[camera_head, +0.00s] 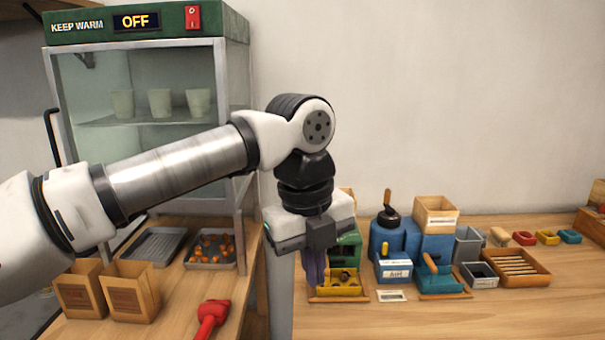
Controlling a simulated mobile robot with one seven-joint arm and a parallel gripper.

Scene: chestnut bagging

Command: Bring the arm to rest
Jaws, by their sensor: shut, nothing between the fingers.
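My arm reaches from the left edge across the front of the warming cabinet and bends down at the wrist. My gripper (314,268) hangs pointing down above the wooden counter (420,318), near the gap between the two work surfaces. It is shut and holds nothing. Its lower end is in front of the left side of a green device (346,250) with a yellow tray (340,285), and partly hides them. I cannot tell how far it is from them.
The warming cabinet (235,90) reads OFF and holds several cups. Before it are a tray of orange-brown pieces (190,266), two paper bags (133,292) and a red tool (210,318). Blue devices (400,236) and small bins (482,276) line the right counter; its front is clear.

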